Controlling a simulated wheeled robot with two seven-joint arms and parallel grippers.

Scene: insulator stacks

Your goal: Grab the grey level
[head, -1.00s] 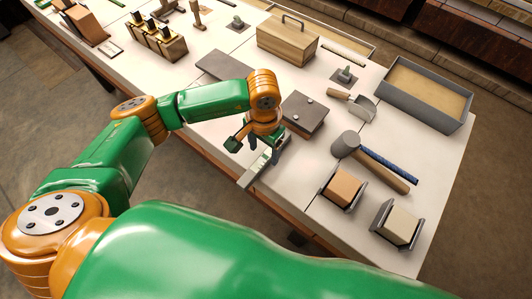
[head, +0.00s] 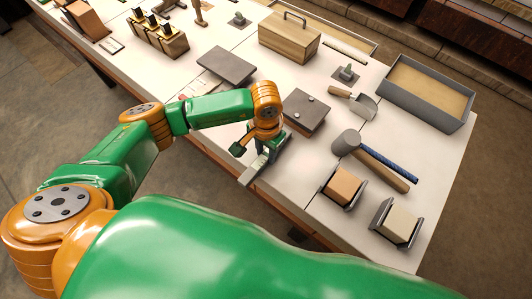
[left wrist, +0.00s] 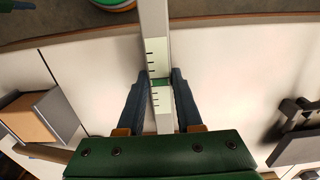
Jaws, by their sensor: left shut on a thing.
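The grey level (head: 250,175) is a slim pale-grey bar at the near edge of the white table in the head view. In the left wrist view the level (left wrist: 155,45) runs upright through the middle, with dark tick marks and a small green vial. My left gripper (left wrist: 156,84) is shut on the level, one dark finger on each side of it. In the head view my left gripper (head: 266,148) reaches down over the level and hides part of it. My right gripper is not in view.
A grey plate with two knobs (head: 306,110) lies close behind the gripper. To the right are a mallet (head: 346,143), an orange block in a holder (head: 344,187) and a pale block in a holder (head: 399,226). A trowel (head: 363,103) and a sand tray (head: 428,89) lie farther back.

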